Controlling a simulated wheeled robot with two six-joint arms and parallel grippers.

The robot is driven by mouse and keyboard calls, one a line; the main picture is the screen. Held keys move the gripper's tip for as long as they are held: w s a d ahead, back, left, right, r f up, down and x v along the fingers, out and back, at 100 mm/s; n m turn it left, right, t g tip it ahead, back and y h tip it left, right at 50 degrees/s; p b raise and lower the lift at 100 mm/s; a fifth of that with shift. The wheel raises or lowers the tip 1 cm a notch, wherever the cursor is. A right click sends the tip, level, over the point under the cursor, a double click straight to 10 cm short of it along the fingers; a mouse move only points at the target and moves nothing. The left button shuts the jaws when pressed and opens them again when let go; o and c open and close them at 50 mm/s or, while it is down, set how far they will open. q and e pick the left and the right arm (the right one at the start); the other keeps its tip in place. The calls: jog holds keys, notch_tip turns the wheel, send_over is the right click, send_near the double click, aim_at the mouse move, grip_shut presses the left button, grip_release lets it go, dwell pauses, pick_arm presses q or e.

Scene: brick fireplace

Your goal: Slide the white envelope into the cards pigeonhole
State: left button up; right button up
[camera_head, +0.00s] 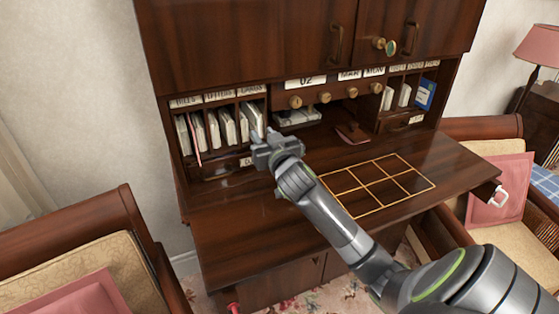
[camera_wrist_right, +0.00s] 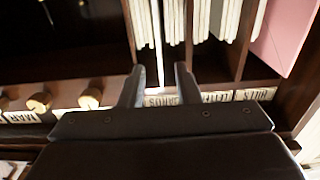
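The cards pigeonhole (camera_head: 250,95) is the rightmost of the three labelled slots at the upper left of the desk. White paper items stand upright in it. My right gripper (camera_head: 265,132) is at its mouth. In the right wrist view, the fingers of my right gripper (camera_wrist_right: 158,85) are spread beside the upside-down cards label (camera_wrist_right: 162,101). A thin white edge, seemingly the white envelope (camera_wrist_right: 159,60), stands between the fingers, with gaps on both sides. Its far part runs into the slot among other papers, and I cannot tell how deep. My left gripper is out of view.
The letters and bills slots, left of cards, hold papers, including a pink one (camera_wrist_right: 285,40). Wooden dividers (camera_wrist_right: 240,40) separate the slots. Brass knobs (camera_head: 295,102) stick out to the right. The desk top (camera_head: 240,225) is mostly clear, with a gold grid (camera_head: 380,183) on it.

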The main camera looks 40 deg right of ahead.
jog(key=b+v, duration=0.2)
jog(key=v, duration=0.8)
jog(key=shift+s+d, duration=0.1)
dwell(0.3)
